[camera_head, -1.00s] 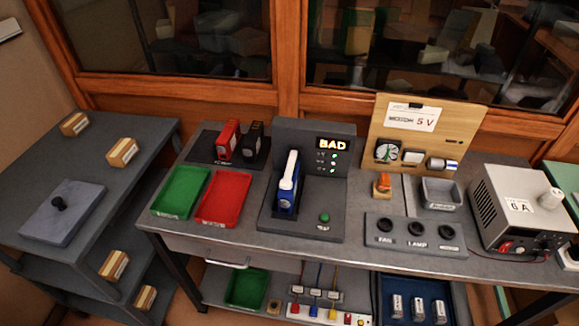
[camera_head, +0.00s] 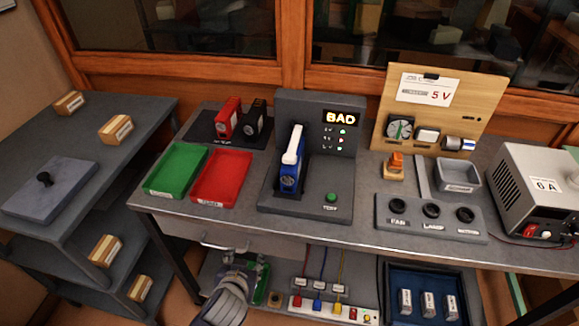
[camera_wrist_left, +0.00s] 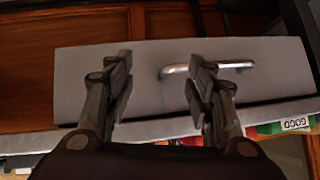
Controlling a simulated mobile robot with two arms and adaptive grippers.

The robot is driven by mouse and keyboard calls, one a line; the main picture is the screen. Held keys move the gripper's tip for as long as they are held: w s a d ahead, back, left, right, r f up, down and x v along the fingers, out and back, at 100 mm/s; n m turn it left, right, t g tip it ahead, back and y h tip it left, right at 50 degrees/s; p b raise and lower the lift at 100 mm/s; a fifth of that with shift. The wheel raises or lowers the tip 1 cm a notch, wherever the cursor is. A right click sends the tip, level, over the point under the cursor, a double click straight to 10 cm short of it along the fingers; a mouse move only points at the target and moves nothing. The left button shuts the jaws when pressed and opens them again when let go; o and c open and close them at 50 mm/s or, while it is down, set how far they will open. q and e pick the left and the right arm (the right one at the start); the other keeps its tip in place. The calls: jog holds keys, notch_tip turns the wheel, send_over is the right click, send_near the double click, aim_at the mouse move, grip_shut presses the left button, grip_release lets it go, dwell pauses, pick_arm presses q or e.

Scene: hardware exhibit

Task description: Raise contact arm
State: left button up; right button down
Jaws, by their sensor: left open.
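A grey tester (camera_head: 335,165) stands at the middle of the bench with a lit "BAD" sign. A white contact arm (camera_head: 294,146) slants across the top of a blue pack (camera_head: 290,179) in it; they look to be touching. My left gripper (camera_head: 245,264) is low in front of the bench, below the tester and near the drawer handle (camera_head: 224,247). In the left wrist view its two fingers (camera_wrist_left: 160,82) are spread apart and empty, with the drawer handle (camera_wrist_left: 207,68) beyond them. My right gripper is out of view.
Green (camera_head: 176,170) and red (camera_head: 222,177) trays lie left of the tester. Red (camera_head: 228,118) and black (camera_head: 256,119) packs stand behind them. A switch panel (camera_head: 430,220) and grey power supply (camera_head: 540,190) are at the right. The closed-looking drawer (camera_wrist_left: 110,85) fronts the bench.

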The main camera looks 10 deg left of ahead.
pick_arm(q)
jog(key=r, duration=0.2)
jog(key=w+r+t, duration=0.1)
jog(key=r, duration=0.1)
jog(key=r+n+t+b, duration=0.1)
jog(key=r, duration=0.2)
jog(key=shift+w+y, duration=0.3)
jog(key=shift+w, duration=0.1)
jog(key=t+h, duration=0.2)
jog(key=t, duration=0.5)
send_near(288, 162)
jog(key=w, duration=0.1)
jog(key=shift+m, duration=0.4)
jog(key=w+p, duration=0.2)
jog(key=w, duration=0.6)
jog(key=shift+w+r, duration=0.2)
jog(key=shift+w, duration=0.1)
jog(key=shift+w+f, duration=0.1)
jog(key=shift+w, duration=0.75)
grip_shut()
